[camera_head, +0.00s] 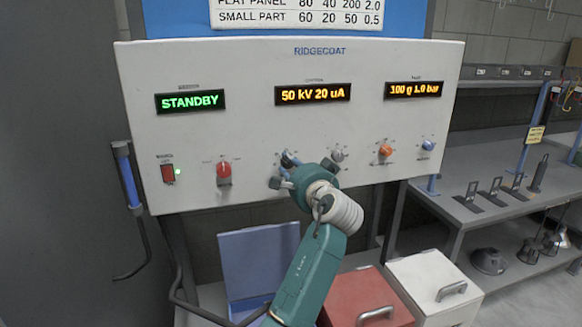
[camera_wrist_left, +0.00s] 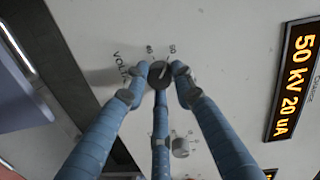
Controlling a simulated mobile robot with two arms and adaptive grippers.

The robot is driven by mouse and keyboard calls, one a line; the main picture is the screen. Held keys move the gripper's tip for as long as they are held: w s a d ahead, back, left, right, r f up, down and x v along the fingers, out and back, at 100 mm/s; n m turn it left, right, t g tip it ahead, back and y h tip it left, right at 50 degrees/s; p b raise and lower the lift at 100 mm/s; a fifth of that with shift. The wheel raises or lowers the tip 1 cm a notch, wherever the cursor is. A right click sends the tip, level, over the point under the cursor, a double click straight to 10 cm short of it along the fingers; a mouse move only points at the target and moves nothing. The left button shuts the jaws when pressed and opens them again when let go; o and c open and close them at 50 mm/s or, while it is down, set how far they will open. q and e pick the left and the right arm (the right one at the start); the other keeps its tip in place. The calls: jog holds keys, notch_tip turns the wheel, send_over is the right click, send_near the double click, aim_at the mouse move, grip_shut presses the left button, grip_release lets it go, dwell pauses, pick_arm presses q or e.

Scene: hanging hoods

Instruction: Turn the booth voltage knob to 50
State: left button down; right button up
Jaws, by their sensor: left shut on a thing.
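The booth voltage knob (camera_wrist_left: 159,72) is a dark round knob with a pale pointer line, seen in the left wrist view. The pointer leans up and to the right, towards the printed scale numbers. My left gripper (camera_wrist_left: 158,86) has its blue fingers around the knob and is shut on it. In the head view my left gripper (camera_head: 281,172) is against the lower middle of the white panel (camera_head: 245,125) and hides most of the knob. The middle display (camera_head: 312,93) reads 50 kV 20 uA. My right gripper is not in view.
A grey knob (camera_head: 337,155), an orange knob (camera_head: 385,150) and a blue knob (camera_head: 428,145) sit to the right. A red knob (camera_head: 224,170) and a red switch (camera_head: 168,173) are to the left. The left display (camera_head: 190,101) reads STANDBY. Lidded bins (camera_head: 432,282) stand below.

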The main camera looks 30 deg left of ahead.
pick_arm(q)
jog(key=shift+s+a+f, duration=0.1)
jog(key=shift+f, duration=0.1)
jog(key=c, duration=1.7)
grip_release()
jog(key=shift+c, duration=0.2)
jog(key=o, duration=0.3)
jog(key=shift+s+r, duration=0.1)
jog(key=shift+s+d, duration=0.25)
jog(key=shift+d, duration=0.25)
jog(key=v, duration=1)
jog(key=shift+s+d, duration=0.25)
jog(key=shift+s, duration=0.1)
jog(key=shift+r, duration=0.15)
